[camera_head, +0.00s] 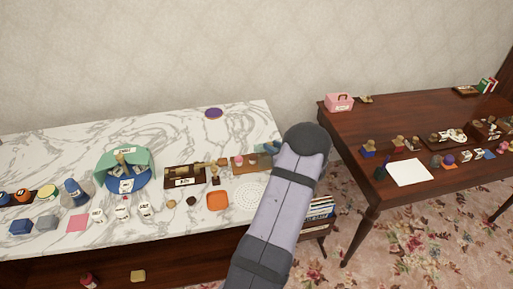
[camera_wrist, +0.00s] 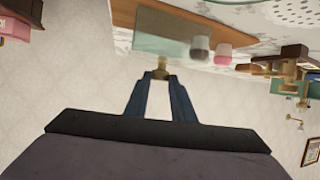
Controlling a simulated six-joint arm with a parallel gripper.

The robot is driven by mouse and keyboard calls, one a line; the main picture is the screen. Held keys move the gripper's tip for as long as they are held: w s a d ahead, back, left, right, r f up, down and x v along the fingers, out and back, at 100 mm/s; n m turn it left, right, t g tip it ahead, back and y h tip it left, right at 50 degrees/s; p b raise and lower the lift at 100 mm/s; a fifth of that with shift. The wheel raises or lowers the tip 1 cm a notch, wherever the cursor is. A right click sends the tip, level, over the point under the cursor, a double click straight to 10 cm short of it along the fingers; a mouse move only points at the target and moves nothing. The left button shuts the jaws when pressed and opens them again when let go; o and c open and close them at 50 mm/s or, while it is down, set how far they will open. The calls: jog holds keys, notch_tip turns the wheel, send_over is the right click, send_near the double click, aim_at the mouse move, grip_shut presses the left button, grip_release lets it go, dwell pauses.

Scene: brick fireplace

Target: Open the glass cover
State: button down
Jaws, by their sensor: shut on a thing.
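The glass cover is a translucent greenish panel (camera_wrist: 158,46) beside the wooden board (camera_wrist: 180,18) in the wrist view. A small brass knob (camera_wrist: 161,64) is at its edge. My gripper (camera_wrist: 161,76) is shut on this knob, its two blue fingers closing at the tips. In the head view my gripper (camera_head: 272,147) is at the right end of the marble table, at the wooden board (camera_head: 244,166), largely hidden by my arm. A pink-topped item (camera_head: 239,160) stands on the board. In the wrist view a white rounded item (camera_wrist: 200,48) and a pink one (camera_wrist: 223,53) are close to the glass.
The marble-topped table (camera_head: 60,158) holds a brown tray (camera_head: 172,172), an orange dish (camera_head: 217,200), a white doily (camera_head: 249,195) and a green-and-blue stand (camera_head: 122,168). A dark wooden table (camera_head: 390,120) stands to the right, with a gap between. Free marble lies at the back.

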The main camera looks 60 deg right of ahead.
jog(key=shift+s+d, duration=0.85)
jog(key=shift+d, duration=0.05)
jog(key=c, duration=1.5)
grip_release()
jog(key=shift+a, duration=0.1)
jog(key=shift+b+v, duration=0.85)
jog(key=shift+v, duration=2.8)
